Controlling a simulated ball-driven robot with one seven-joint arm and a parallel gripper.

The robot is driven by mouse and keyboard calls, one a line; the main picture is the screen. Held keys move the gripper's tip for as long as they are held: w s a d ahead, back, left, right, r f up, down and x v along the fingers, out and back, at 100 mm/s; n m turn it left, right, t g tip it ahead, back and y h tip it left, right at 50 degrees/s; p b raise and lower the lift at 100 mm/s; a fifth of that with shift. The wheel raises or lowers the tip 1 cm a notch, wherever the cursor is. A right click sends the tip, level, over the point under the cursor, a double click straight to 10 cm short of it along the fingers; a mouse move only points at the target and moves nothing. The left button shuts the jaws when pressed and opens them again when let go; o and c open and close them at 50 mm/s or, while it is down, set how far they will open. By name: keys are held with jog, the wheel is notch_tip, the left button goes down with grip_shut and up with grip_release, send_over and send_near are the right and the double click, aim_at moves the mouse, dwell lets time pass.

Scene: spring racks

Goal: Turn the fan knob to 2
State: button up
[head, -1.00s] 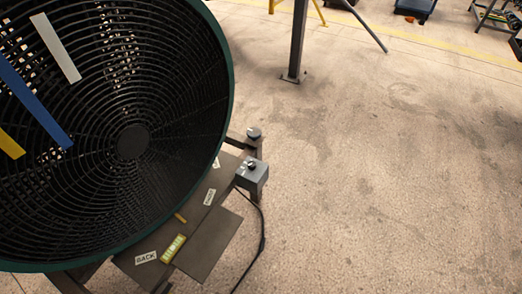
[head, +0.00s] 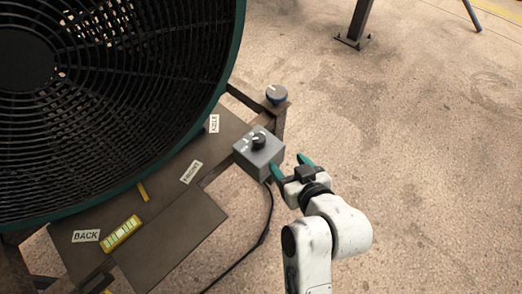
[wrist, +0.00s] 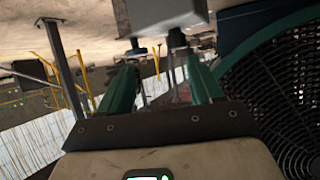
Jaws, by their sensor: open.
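The fan (head: 100,110) is a large round black grille with a green rim, filling the left of the head view. Its black knob (head: 258,142) sits on top of a grey control box (head: 262,158) at the stand's right side; the markings around it are too small to read. My gripper (head: 290,166) has green fingers and is open and empty. It is just right of and in front of the box, apart from the knob in the picture. In the wrist view, the open fingers (wrist: 160,85) point toward the grey box (wrist: 165,14) at the top.
The stand's plate (head: 180,235) carries paper labels and a yellow-green level (head: 121,233). A black cable (head: 262,235) hangs from the box. The floor to the right is clear up to a dark post (head: 357,20).

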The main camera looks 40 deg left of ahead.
aim_at(260, 140)
jog(key=shift+n+y, duration=0.5)
jog(key=b+x, duration=0.1)
jog(key=x, duration=0.3)
jog(key=s+a+b+x, duration=0.1)
jog(key=x, duration=0.4)
jog(key=s+r+b+x, duration=0.1)
jog(key=x, duration=0.3)
jog(key=shift+w+a+f, duration=0.1)
jog(key=shift+w+a, duration=0.05)
jog(key=shift+a, duration=0.3)
jog(key=c, duration=1)
jog(key=shift+o, duration=0.2)
